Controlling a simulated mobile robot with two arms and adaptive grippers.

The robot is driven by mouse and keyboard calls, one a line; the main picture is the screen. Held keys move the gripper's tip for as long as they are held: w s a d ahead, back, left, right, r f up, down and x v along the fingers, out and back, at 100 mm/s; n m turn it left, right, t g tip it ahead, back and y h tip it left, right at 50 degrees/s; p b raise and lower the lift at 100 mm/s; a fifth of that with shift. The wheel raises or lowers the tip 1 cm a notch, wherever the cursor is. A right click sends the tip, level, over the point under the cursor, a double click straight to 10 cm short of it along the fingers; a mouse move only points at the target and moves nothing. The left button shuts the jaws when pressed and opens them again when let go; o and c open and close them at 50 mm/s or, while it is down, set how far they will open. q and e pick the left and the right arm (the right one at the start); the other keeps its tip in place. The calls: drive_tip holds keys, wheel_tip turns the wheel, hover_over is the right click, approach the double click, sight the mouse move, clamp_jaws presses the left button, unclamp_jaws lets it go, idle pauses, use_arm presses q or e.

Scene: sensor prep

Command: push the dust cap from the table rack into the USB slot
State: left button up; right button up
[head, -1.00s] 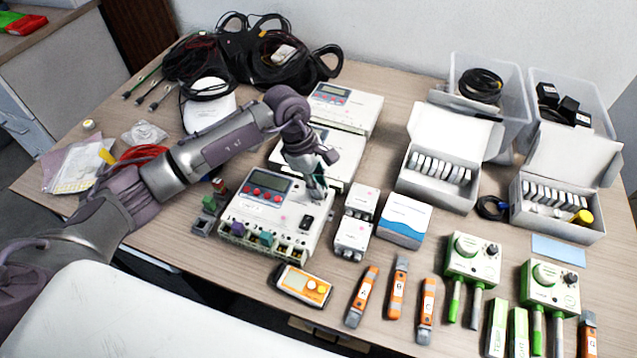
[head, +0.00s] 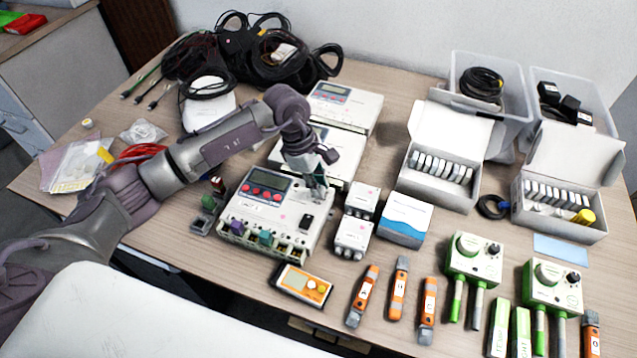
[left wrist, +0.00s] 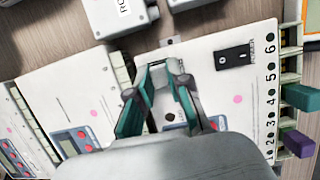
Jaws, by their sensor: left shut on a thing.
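My left gripper (head: 318,193) is low over the right part of the front white device (head: 268,212), near its black switch. In the left wrist view the gripper (left wrist: 168,70) has its teal fingers closed in at the tips above the white device face (left wrist: 203,65). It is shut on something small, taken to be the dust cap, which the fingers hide. The USB slot cannot be made out. A small dark rack (head: 203,222) with coloured pieces stands at the device's left side. My right gripper is not in view.
Two more white devices (head: 345,108) stand behind. Grey boxes (head: 353,238) and a blue-white box (head: 402,220) are close on the right. An orange meter (head: 303,285) lies in front. Coloured plugs (head: 265,238) line the device's front edge.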

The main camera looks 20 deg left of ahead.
use_arm(q)
drive_tip(key=shift+f+b, duration=0.2)
drive_tip(key=shift+b, duration=0.15)
idle(0.3)
drive_tip(key=o, duration=1)
drive_tip(key=shift+r, duration=0.1)
drive_tip(key=shift+r+p, duration=1.8)
drive_tip(key=shift+r, duration=1.65)
